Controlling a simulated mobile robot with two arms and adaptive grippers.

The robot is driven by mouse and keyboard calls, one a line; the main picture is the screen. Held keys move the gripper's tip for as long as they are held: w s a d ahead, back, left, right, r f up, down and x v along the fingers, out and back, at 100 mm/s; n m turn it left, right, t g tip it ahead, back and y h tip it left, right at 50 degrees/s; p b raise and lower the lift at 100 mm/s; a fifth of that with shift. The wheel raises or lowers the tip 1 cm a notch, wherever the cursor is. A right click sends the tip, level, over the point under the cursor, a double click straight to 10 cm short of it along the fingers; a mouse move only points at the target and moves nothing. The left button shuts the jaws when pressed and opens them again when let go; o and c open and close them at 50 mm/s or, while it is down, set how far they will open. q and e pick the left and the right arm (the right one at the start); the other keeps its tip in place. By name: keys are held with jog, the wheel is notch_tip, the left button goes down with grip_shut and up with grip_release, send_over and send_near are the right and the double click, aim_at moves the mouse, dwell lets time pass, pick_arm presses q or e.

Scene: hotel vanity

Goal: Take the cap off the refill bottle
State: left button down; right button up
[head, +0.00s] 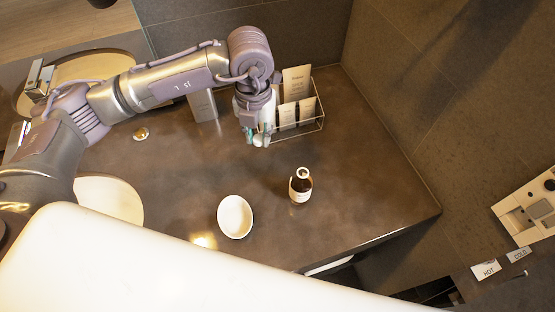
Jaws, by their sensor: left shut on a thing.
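The refill bottle (300,189) is a small brown bottle with a pale label. It stands upright on the dark counter, right of the white dish. Its top shows a pale ring with a dark centre, like an open neck. My left gripper (257,137) points down above the counter, behind and left of the bottle and clear of it. It is shut on a small pale piece at its fingertips, which looks like the cap (259,141); the fingers hide part of it. My right gripper is not in view.
A wire rack (322,124) with several beige tubes stands just right of my left gripper. A white oval dish (235,217) lies left of the bottle. A grey box (203,105) and a small round gold item (141,134) are further left. The counter right of the bottle is clear.

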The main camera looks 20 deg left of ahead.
aim_at(267, 167)
pick_arm(q)
jog(key=n, duration=0.5)
jog(key=n+p, duration=0.1)
jog(key=n, duration=0.1)
jog(key=shift+w+d+f, duration=0.25)
jog(key=shift+d+f, duration=0.05)
jog(key=shift+d, duration=0.05)
jog(key=n, duration=0.4)
jog(key=shift+d+f+p, duration=0.15)
jog(key=shift+f+p, duration=0.05)
jog(key=shift+p, duration=0.1)
notch_tip(267, 167, down, 10)
jog(key=n+p, duration=0.1)
jog(key=n, duration=0.1)
jog(key=n+p, duration=0.2)
jog(key=shift+w+d+f, duration=0.1)
jog(key=shift+w+d, duration=0.05)
jog(key=shift+f, duration=0.2)
jog(key=shift+f, duration=0.1)
